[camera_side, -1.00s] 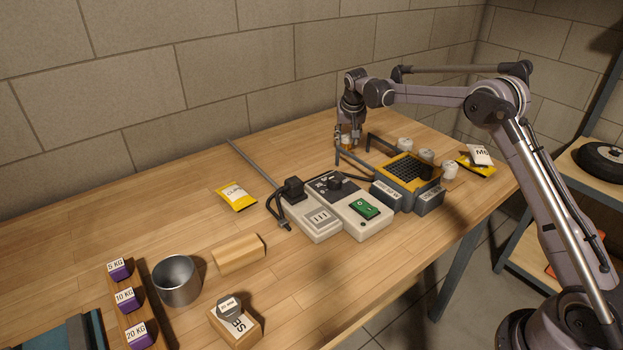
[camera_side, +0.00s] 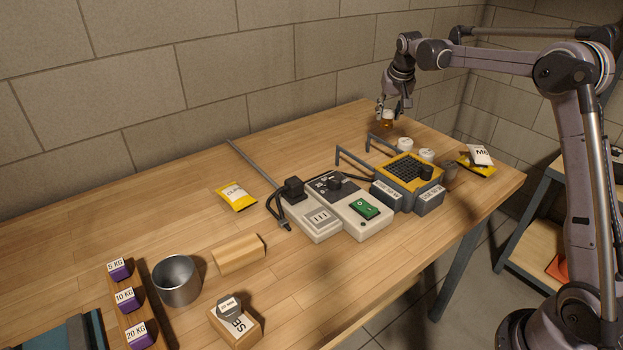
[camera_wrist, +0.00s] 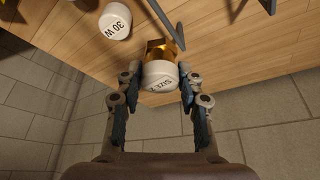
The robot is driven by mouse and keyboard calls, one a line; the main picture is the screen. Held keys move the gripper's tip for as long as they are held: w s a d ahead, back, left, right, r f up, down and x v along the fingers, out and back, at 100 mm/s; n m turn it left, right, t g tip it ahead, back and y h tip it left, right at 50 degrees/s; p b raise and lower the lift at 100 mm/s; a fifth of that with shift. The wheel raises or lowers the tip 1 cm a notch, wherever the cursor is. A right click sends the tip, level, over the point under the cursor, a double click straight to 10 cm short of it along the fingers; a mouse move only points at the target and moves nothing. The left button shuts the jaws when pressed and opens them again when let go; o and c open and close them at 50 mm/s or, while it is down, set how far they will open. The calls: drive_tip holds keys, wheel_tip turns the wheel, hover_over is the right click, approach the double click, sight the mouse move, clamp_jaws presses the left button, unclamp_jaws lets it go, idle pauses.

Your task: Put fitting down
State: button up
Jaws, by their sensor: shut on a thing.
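The fitting is a brass-coloured piece (camera_wrist: 165,49) with a white end (camera_wrist: 160,76) that bears partly legible black lettering. My gripper (camera_wrist: 160,82) is shut on it, with one finger on each side of the white end. In the side view my gripper (camera_side: 388,105) points down near the far right end of the bench, and the fitting (camera_side: 387,119) shows under its fingertips. The fitting appears to be held above the wooden bench top (camera_side: 350,122). I cannot tell how large the gap is.
A white cap marked 30 W (camera_wrist: 115,21) lies close by. White caps (camera_side: 405,144) stand beside a yellow-topped grey unit (camera_side: 408,170), which has dark bar brackets (camera_side: 355,160) behind it. Yellow packets (camera_side: 476,167) lie at the right edge. Bare wood lies left of the brackets.

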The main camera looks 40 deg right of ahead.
drive_tip(key=s+a+r+n+y, duration=0.15)
drive_tip(key=s+a+n, duration=0.3)
drive_tip(key=a, duration=0.45)
drive_tip(key=s+a+r+n+y, duration=0.1)
drive_tip(key=s+a+n+y, duration=0.1)
drive_tip(key=s+a+n, duration=0.5)
drive_tip(key=s+a+f+n+y, duration=0.2)
drive_tip(key=s+a+n, duration=0.2)
drive_tip(key=s+a, duration=0.95)
drive_tip(key=shift+g, duration=0.3)
drive_tip(key=a+f, duration=0.2)
drive_tip(key=a, duration=0.2)
drive_tip(key=w+a+f, duration=0.1)
drive_tip(key=a+f, duration=0.1)
drive_tip(key=a, duration=0.2)
drive_tip(key=a+f, duration=0.3)
drive_tip(key=a, duration=0.1)
drive_tip(key=shift+w+a, duration=0.2)
drive_tip(key=shift+a, duration=0.15)
drive_tip(key=shift+a+f, duration=0.25)
drive_tip(key=shift+f, duration=1.95)
drive_tip(key=shift+f, duration=0.15)
drive_tip(key=o, duration=1.2)
